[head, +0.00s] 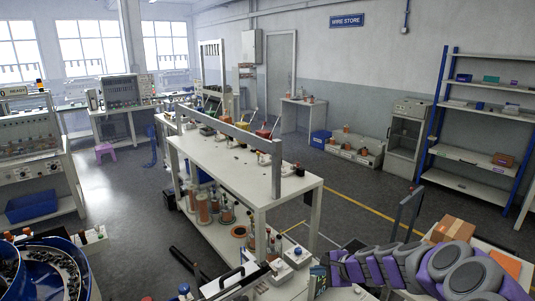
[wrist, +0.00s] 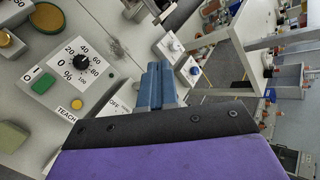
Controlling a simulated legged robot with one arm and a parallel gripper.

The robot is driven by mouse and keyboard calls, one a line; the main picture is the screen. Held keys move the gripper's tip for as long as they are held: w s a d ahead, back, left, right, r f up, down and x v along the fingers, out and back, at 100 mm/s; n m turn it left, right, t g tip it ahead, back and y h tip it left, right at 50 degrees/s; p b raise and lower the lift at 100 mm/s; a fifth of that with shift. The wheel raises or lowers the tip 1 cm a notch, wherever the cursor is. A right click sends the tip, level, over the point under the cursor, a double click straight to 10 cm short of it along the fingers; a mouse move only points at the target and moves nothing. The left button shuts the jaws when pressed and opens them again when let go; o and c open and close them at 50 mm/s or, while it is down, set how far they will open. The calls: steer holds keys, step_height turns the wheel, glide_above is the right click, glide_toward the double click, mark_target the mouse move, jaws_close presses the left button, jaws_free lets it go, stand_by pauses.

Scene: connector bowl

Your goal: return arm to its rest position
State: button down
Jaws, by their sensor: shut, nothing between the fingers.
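My arm (head: 420,268), with purple and grey links, reaches in from the lower right of the head view and stretches left, low in front of the white workbench. My gripper (wrist: 162,84) shows in the wrist view as two blue-grey fingers pressed together with nothing between them. Its dark mount and purple wrist cover fill the bottom of that view. The fingers lie beside a control panel (wrist: 82,75) with a dial, a green button and a yellow button. I cannot tell whether the fingertips touch anything. In the head view the fingers are not clearly made out.
A white workbench (head: 245,167) with a lower shelf of spools stands ahead. A blue bowl (head: 50,262) with dark small parts sits at the lower left. A cardboard box (head: 452,230) stands behind my arm at the right. Grey floor (head: 125,205) is open left of the bench.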

steer(key=s+a+r+n+g, duration=0.2)
steer(key=s+a+r+n, duration=0.15)
steer(key=s, duration=0.35)
steer(key=s+a+r+n+g, duration=0.2)
steer(key=s+a+r+n, duration=0.1)
steer(key=s+a, duration=0.3)
steer(key=s+a+r+n+g, duration=0.1)
steer(key=s+a+r+n, duration=0.25)
steer(key=s, duration=0.45)
steer(key=s+d+n+g+h, duration=0.2)
steer(key=s+d, duration=0.3)
steer(key=s, duration=0.7)
steer(key=s+d+f+n+g+h, duration=0.1)
steer(key=s+d+n+h, duration=0.2)
steer(key=s, duration=1)
steer(key=d+h, duration=0.2)
steer(key=d, duration=0.1)
steer(key=shift+f+g, duration=0.2)
steer(key=shift+g, duration=0.2)
steer(key=c, duration=1.9)
jaws_free()
steer(key=shift+a, duration=0.1)
